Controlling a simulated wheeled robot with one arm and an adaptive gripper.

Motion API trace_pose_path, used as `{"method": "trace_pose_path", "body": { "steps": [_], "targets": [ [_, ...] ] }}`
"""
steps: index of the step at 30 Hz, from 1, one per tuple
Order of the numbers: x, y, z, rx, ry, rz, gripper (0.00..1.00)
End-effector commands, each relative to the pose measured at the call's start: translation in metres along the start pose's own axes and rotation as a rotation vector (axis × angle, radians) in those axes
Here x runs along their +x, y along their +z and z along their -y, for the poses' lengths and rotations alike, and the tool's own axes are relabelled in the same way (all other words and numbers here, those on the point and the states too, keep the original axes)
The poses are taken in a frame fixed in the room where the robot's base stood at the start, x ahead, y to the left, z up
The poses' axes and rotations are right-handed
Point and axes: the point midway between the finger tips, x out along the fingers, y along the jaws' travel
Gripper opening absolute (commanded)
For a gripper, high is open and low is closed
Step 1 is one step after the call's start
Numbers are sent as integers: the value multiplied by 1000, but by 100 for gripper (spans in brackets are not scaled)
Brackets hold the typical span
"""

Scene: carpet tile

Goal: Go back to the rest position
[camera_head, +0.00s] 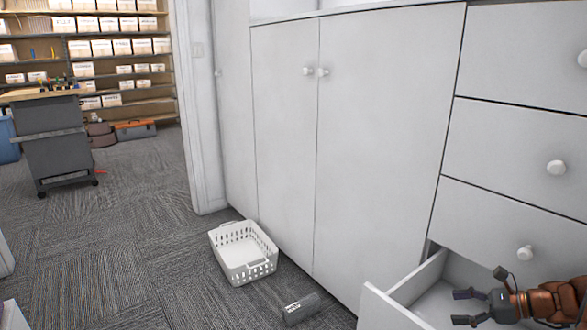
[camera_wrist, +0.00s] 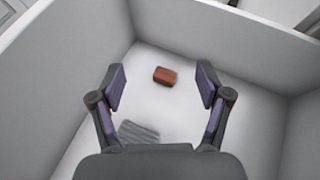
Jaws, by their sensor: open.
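My gripper (camera_head: 463,307) is at the lower right of the head view, over an open white drawer (camera_head: 383,309). In the wrist view my gripper (camera_wrist: 161,82) has its two fingers spread wide, with nothing between the pads. The wrist camera looks down into the drawer (camera_wrist: 245,45). A small reddish-brown block (camera_wrist: 164,76) lies on the drawer floor, seen between and beyond the fingers. A grey ribbed item (camera_wrist: 137,132) lies nearer, partly hidden by the gripper's body. Neither item shows in the head view.
White cabinet doors (camera_head: 375,130) and closed drawers (camera_head: 520,150) stand beside and above the open drawer. A white basket (camera_head: 243,262) and a dark grey item (camera_head: 301,307) are on the carpet. A grey cart (camera_head: 57,148) and shelves with boxes are beyond the doorway.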

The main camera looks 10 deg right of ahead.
Motion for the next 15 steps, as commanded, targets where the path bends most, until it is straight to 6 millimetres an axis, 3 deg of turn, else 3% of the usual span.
{"method": "trace_pose_path", "body": {
  "steps": [1, 3, 15],
  "targets": [
    [2, 28, -7, -32, 32, -25, 77],
    [8, 53, -20, -80, 78, -65, 77],
    [31, 180, -110, -378, 349, -254, 77]
  ]
}}
